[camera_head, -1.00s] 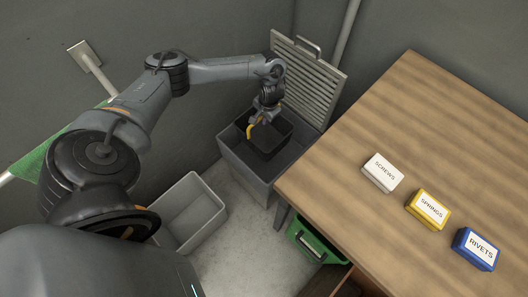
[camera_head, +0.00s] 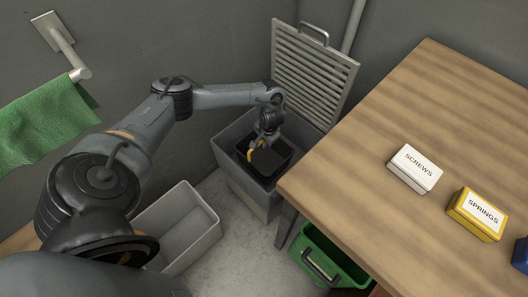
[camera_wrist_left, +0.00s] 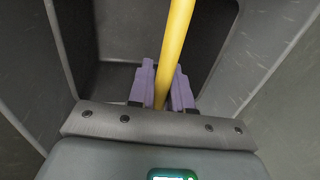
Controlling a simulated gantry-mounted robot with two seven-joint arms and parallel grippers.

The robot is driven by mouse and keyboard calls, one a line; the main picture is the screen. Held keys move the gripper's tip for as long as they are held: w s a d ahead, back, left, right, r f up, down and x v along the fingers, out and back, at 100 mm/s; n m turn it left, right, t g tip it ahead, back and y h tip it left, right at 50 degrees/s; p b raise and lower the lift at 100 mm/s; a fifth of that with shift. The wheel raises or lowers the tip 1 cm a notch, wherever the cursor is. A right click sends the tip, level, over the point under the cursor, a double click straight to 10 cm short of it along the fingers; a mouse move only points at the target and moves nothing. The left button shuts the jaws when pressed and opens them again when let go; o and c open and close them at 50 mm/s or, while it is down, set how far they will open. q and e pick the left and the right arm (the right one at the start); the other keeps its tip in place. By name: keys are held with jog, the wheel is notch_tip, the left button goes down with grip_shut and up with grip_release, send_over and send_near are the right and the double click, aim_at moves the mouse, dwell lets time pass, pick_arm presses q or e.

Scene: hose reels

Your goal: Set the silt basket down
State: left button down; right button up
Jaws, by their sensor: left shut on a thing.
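The silt basket (camera_head: 272,162) is a black open bin with a yellow handle (camera_head: 250,154). It is inside the grey open-topped box (camera_head: 228,163) in the corner, in the head view. My left gripper (camera_head: 256,146) reaches down over the basket and is shut on the yellow handle. In the left wrist view, the purple fingers (camera_wrist_left: 163,88) close around the yellow handle bar (camera_wrist_left: 179,40). Whether the basket's underside touches the box floor is hidden. My right gripper is not in view.
A slatted lid (camera_head: 310,75) stands open behind the box. A wooden table (camera_head: 380,120) is at the right, with screws (camera_head: 415,168) and springs (camera_head: 477,214) boxes. A pale empty bin (camera_head: 178,228) and a green crate (camera_head: 335,258) are on the floor. A green cloth (camera_head: 45,122) hangs at the left.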

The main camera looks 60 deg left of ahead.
pick_arm(q)
notch_tip(320, 180, down, 5)
jog(key=b, duration=0.2)
jog(key=shift+r+b, duration=0.15)
jog(key=shift+b, duration=0.15)
jog(key=shift+w, duration=0.1)
jog(key=c, duration=1.5)
grip_release()
jog(key=o, duration=0.4)
jog(key=shift+o, duration=0.2)
